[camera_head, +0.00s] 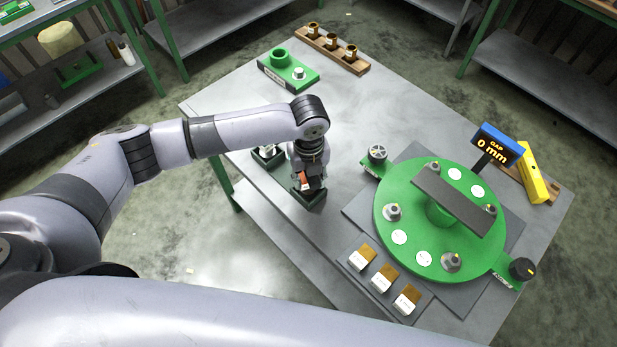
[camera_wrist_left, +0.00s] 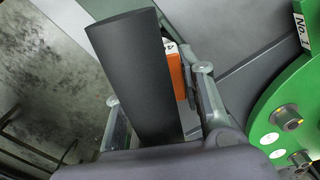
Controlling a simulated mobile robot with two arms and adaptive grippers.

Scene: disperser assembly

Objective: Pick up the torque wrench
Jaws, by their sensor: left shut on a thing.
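The torque wrench (camera_wrist_left: 135,70) appears in the left wrist view as a long dark grey handle, with an orange part (camera_wrist_left: 175,72) bearing white marks behind it. My left gripper (camera_wrist_left: 158,86) is shut on the handle, one finger on each side. In the head view my left gripper (camera_head: 308,172) points down over a small dark green stand (camera_head: 310,197) near the table's left side. A bit of orange (camera_head: 305,181) shows there; the rest of the wrench is mostly hidden by the gripper. Whether it still touches the stand I cannot tell. My right gripper is not in view.
A green round disc fixture (camera_head: 410,249) with a dark bar and several fittings stands to the right. Behind it are a blue gap display (camera_head: 497,144) and a yellow level (camera_head: 532,172). A green block (camera_head: 288,70) and wooden rack (camera_head: 330,50) stand at the back.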

